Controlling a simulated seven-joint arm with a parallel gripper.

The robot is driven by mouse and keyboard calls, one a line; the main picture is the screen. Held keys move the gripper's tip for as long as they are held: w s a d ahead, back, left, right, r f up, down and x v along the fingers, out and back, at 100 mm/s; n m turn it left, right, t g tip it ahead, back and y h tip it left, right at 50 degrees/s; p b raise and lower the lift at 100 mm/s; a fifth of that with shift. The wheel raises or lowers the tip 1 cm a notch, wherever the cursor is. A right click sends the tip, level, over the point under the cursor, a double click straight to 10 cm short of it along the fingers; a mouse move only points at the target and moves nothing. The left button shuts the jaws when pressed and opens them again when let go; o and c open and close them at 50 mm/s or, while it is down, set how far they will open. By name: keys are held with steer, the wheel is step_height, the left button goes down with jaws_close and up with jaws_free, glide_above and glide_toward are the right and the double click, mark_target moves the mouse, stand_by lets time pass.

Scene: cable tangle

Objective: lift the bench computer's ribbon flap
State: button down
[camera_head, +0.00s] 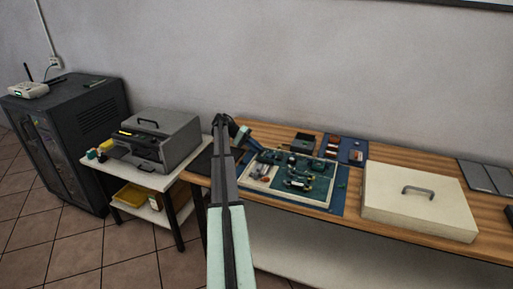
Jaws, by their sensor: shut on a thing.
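The bench computer (316,184) lies as an open pale tray with green boards and small parts on a blue mat, on the wooden bench. My arm rises from the bottom of the picture and bends down to the right. My gripper (249,145) is at the upper left corner of the tray, small and dark. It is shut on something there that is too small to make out. I cannot pick out the ribbon flap clearly. My arm hides part of the bench's left end.
A cream lidded box (419,204) with a grey handle stands right of the tray. A grey machine (165,138) sits on a white side table at the left, beside a dark cabinet (68,125). Grey panels (488,178) lie at the far right. A wall stands close behind.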

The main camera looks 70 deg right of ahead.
stand_by(0.3)
steer(key=c, duration=1.2)
jaws_free()
